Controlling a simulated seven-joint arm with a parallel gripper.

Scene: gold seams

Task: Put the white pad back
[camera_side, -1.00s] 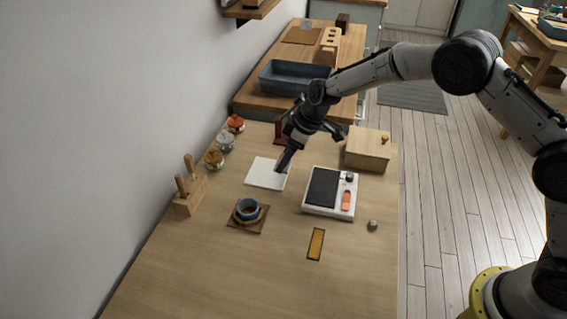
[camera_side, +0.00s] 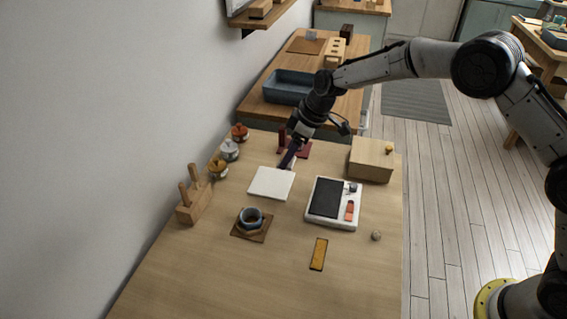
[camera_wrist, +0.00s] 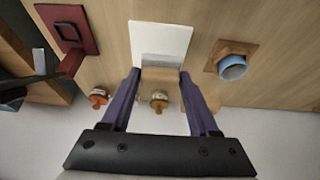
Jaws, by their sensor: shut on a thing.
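A flat white square (camera_side: 272,183) lies on the wooden table, left of the black-and-white device; it also shows in the wrist view (camera_wrist: 160,38). My gripper (camera_side: 290,163) points down at the square's far edge, near the dark red stand. In the wrist view, my two purple fingers (camera_wrist: 160,74) are shut on a small pale block (camera_wrist: 160,76) between their tips. The block overlaps the square's near edge in that view. The block is mostly hidden in the side view, and I cannot tell whether it or the flat square is the white pad.
The dark red stand (camera_side: 299,148) is close beyond my gripper. Lidded pots (camera_side: 229,150) line the wall side. A blue cup (camera_side: 251,217), the device (camera_side: 333,203), a wooden box (camera_side: 371,160) and a tool block (camera_side: 194,203) stand around.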

